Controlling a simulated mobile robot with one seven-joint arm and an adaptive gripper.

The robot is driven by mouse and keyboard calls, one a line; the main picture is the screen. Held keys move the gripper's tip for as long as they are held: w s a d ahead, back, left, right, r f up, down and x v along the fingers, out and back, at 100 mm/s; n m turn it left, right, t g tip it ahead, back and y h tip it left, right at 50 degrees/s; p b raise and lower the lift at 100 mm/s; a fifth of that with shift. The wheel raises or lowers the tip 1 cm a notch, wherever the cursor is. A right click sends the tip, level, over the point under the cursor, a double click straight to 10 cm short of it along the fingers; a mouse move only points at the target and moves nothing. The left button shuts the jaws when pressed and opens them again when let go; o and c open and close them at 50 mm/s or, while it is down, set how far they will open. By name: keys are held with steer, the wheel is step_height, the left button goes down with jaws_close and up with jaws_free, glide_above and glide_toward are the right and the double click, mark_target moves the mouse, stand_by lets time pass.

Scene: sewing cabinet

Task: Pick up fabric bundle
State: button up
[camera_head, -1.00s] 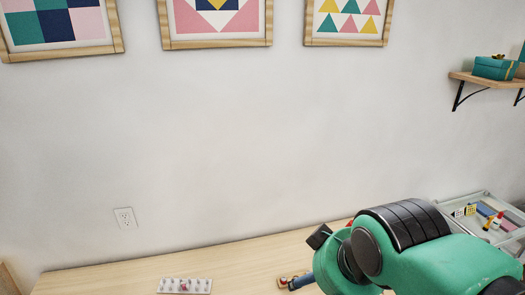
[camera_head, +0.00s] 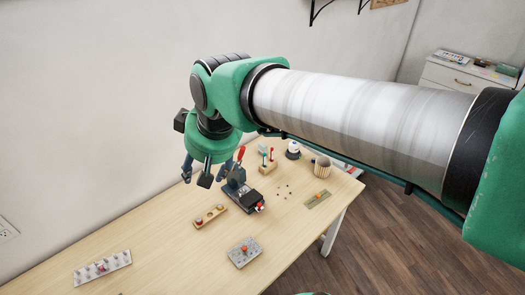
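I cannot pick out a fabric bundle for certain in the head view. Small green and grey items lie on the white drawer cabinet (camera_head: 440,76) at the far right, too small to identify. My gripper (camera_head: 205,179) hangs over the back part of the table, left of a dark machine-like device. Its blue-grey fingers look spread apart, with nothing seen between them. My arm crosses the upper right of the view and hides part of the room behind it.
The wooden table (camera_head: 160,238) holds a dark device (camera_head: 238,191), a wooden strip (camera_head: 210,216), a grey plate (camera_head: 244,253), a pegged white tray (camera_head: 102,268) and a ribbed cup (camera_head: 322,168). Open wooden floor (camera_head: 375,245) lies right of the table.

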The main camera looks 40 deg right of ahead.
steer(key=w+d+f, duration=0.1)
steer(key=w+d, duration=0.4)
steer(key=w, duration=0.3)
steer(key=w+d+f, duration=0.1)
steer(key=w+d, duration=0.5)
steer(key=w, duration=0.3)
steer(key=p, duration=0.1)
glide_above(264, 145)
steer(key=s, duration=0.5)
step_height(264, 145, down, 34)
steer(key=shift+w+r+m+g, duration=0.2)
steer(key=shift+m+g, duration=0.1)
steer(key=shift+m, duration=0.1)
steer(key=shift+b+x, duration=0.35)
steer(key=shift+x, duration=3.9)
steer(key=shift+d, duration=0.1)
